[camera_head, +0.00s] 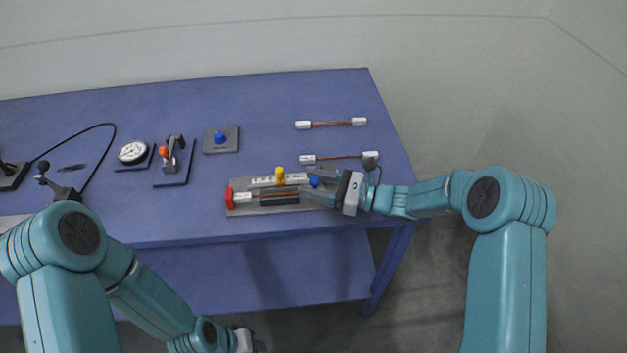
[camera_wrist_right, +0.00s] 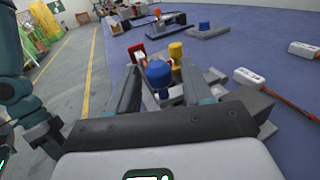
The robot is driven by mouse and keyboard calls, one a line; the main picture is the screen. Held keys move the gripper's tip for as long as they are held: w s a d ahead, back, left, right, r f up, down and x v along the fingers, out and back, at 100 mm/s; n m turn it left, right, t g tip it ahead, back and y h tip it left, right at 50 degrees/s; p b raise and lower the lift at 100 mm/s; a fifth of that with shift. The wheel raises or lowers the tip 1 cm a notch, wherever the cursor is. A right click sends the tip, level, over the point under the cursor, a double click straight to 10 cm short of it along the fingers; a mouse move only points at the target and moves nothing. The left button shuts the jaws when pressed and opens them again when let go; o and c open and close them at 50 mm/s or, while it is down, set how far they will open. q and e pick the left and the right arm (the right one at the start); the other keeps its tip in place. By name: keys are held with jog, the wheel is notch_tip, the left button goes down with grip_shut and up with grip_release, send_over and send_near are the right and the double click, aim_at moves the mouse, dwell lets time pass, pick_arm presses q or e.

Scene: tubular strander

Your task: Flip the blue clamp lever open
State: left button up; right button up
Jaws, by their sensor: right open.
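The blue clamp lever shows as a blue knob (camera_head: 314,181) at the right end of a grey fixture (camera_head: 236,210) near the table's front edge. In the right wrist view the blue knob (camera_wrist_right: 158,73) stands upright between my fingers. My right gripper (camera_head: 304,184) is open, with one finger on either side of the knob; I cannot tell whether either touches it. A yellow knob (camera_head: 280,174) stands on the same fixture, with a red end piece (camera_head: 230,198) at left. My left gripper (camera_head: 244,341) is low at the bottom edge, mostly cut off.
White-ended copper-coloured rods (camera_head: 331,124) lie at the back right of the blue table (camera_head: 270,100); another (camera_head: 310,159) lies close behind my right gripper. A blue button on a plate (camera_head: 220,139), an orange-tipped lever (camera_head: 164,152) and a round gauge (camera_head: 132,152) stand left.

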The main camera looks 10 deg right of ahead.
jog(key=shift+w+a, duration=0.1)
jog(key=shift+a, duration=0.05)
grip_shut()
jog(key=shift+r, duration=0.1)
